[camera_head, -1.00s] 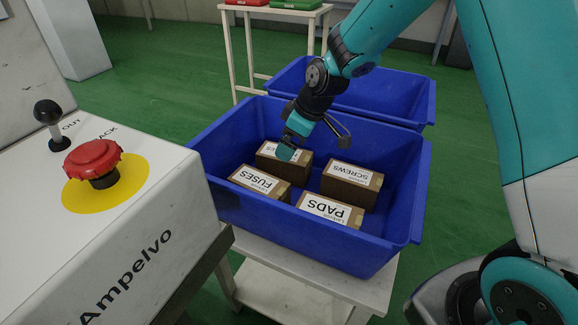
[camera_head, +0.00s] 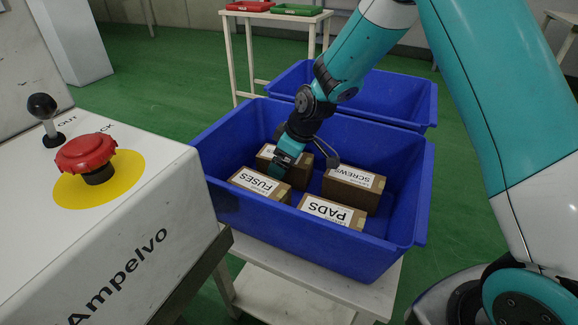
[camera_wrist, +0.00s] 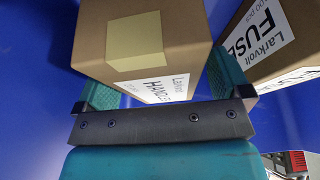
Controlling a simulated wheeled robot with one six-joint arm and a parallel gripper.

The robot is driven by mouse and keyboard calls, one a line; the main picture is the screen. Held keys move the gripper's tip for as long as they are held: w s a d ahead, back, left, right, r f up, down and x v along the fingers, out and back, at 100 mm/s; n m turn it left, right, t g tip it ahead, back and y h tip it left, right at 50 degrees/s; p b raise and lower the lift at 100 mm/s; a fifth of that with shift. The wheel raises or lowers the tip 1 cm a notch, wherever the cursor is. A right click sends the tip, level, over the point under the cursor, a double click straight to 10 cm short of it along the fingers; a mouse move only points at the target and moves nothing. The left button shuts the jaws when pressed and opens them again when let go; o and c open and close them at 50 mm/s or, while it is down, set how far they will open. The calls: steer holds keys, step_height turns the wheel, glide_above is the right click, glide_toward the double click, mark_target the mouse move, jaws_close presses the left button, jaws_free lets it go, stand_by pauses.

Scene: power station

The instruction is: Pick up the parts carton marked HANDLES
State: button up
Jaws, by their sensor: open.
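The HANDLES carton is a brown box with a white label. It sits at the back left inside the near blue bin (camera_head: 412,190), its label mostly covered by my gripper in the head view. In the wrist view the HANDLES carton (camera_wrist: 140,45) shows a tan tape patch and a partly cut-off label. My gripper (camera_head: 276,172) is down in the bin at this carton. In the wrist view, its two teal fingers (camera_wrist: 165,85) are open, one on each side of the carton. I cannot tell whether they touch it.
The FUSES carton (camera_head: 258,185) sits close in front, also beside the right finger in the wrist view (camera_wrist: 275,45). The PADS carton (camera_head: 332,212) and SCREWS carton (camera_head: 354,184) share the bin. A second blue bin (camera_head: 395,98) stands behind. A white console (camera_head: 130,230) stands left.

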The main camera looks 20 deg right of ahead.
steer(key=shift+f, duration=0.2)
stand_by(0.3)
steer(key=c, duration=1.2)
steer(key=shift+r, duration=0.1)
